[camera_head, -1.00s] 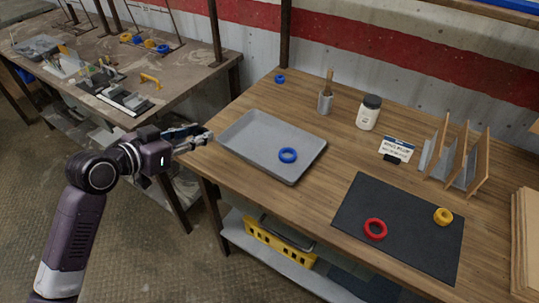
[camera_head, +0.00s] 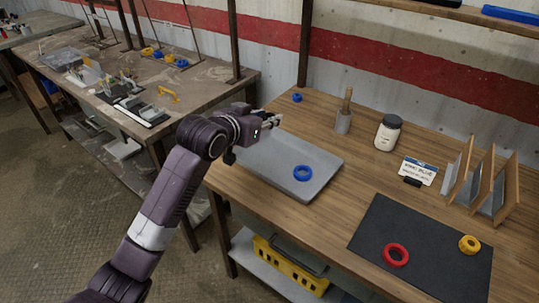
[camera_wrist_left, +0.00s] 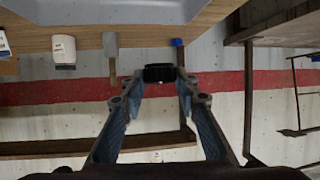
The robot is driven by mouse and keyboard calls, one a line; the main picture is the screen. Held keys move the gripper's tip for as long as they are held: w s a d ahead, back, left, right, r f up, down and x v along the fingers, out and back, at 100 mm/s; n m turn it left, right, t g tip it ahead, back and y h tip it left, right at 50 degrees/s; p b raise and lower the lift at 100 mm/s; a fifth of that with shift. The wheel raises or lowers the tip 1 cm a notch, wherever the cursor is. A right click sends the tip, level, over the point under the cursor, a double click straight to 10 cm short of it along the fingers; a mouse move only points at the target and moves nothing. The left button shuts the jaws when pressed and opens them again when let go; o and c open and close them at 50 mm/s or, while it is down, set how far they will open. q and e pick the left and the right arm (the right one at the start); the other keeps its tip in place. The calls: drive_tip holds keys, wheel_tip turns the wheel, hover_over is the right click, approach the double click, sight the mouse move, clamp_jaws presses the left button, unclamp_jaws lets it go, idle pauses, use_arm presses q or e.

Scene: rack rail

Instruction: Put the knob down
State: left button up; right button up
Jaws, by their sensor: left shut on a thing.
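My left gripper (camera_head: 272,122) is over the far left part of the grey tray (camera_head: 325,178) on the wooden table. In the left wrist view, my left gripper (camera_wrist_left: 160,80) is shut on a black ridged knob (camera_wrist_left: 160,73), held between its fingertips. The knob cannot be made out clearly in the head view. My right gripper is not in view.
A dark mat (camera_head: 400,222) holds a red ring (camera_head: 396,255) and a yellow ring (camera_head: 469,245). Bare wood lies between tray and mat.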

sight(267, 160)
use_arm(q)
wheel_tip(267, 160, down, 12)
drive_tip(key=shift+f, duration=0.15)
idle(0.4)
drive_tip(key=o, duration=1.1)
drive_tip(key=shift+o, duration=0.2)
drive_tip(key=v, duration=1.2)
drive_tip(key=shift+a+f, duration=0.1)
